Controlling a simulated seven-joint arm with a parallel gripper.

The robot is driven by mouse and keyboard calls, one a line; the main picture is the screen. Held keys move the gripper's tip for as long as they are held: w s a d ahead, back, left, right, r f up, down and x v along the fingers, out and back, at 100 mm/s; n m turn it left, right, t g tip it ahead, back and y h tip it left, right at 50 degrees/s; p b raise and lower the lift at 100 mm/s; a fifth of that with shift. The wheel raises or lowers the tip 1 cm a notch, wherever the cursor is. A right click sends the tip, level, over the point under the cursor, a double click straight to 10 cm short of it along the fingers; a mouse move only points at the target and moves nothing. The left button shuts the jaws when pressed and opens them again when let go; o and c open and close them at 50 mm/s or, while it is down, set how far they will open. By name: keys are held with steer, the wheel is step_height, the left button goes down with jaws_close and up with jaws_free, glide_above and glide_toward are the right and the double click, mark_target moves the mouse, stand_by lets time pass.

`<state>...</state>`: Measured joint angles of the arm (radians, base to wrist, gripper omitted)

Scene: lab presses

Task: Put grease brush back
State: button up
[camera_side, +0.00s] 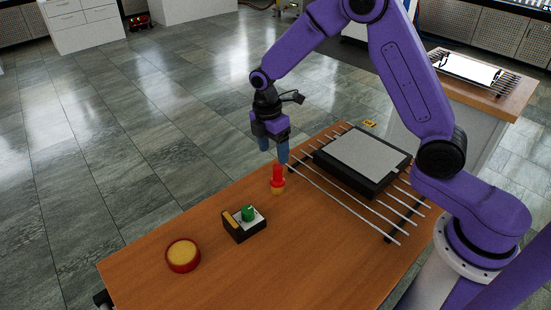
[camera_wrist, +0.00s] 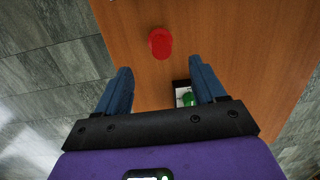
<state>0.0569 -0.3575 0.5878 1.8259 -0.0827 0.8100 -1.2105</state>
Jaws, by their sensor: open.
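A red upright piece with a yellowish lower end, which looks like the grease brush (camera_side: 278,176), stands on the wooden table near its far edge. It also shows red in the wrist view (camera_wrist: 160,43), ahead of the fingers. My gripper (camera_side: 274,153) is open and empty, with its blue fingers pointing down, just above and slightly left of the brush in the side view. In the wrist view the brush lies beyond the gap between my fingertips (camera_wrist: 160,68). A round red tub (camera_side: 171,264) with yellow contents, possibly grease, sits at the front left of the table.
A small black and white box (camera_side: 241,233) with a green knob (camera_side: 248,213) stands between brush and tub; the green knob shows near the right finger (camera_wrist: 189,99). A black press-like block with a grey top (camera_side: 364,157) sits on metal rods at right. The table's front is clear.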

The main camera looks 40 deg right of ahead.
steer(key=shift+r, duration=0.25)
steer(key=shift+s+a+r, duration=0.2)
steer(key=shift+s+r, duration=0.05)
steer(key=s+d+r+m, duration=0.1)
steer(key=s+r, duration=0.2)
steer(key=s, duration=0.7)
steer(key=s+d+r+m+y, duration=0.1)
steer(key=s+r+m, duration=0.1)
steer(key=s, duration=0.9)
steer(key=s+d+r+m+t, duration=0.1)
steer(key=s+r, duration=0.3)
steer(key=s, duration=0.7)
steer(key=shift+d+r+m, duration=0.2)
steer(key=shift+d+m, duration=0.3)
steer(key=shift+m, duration=0.2)
steer(key=shift+w, duration=0.1)
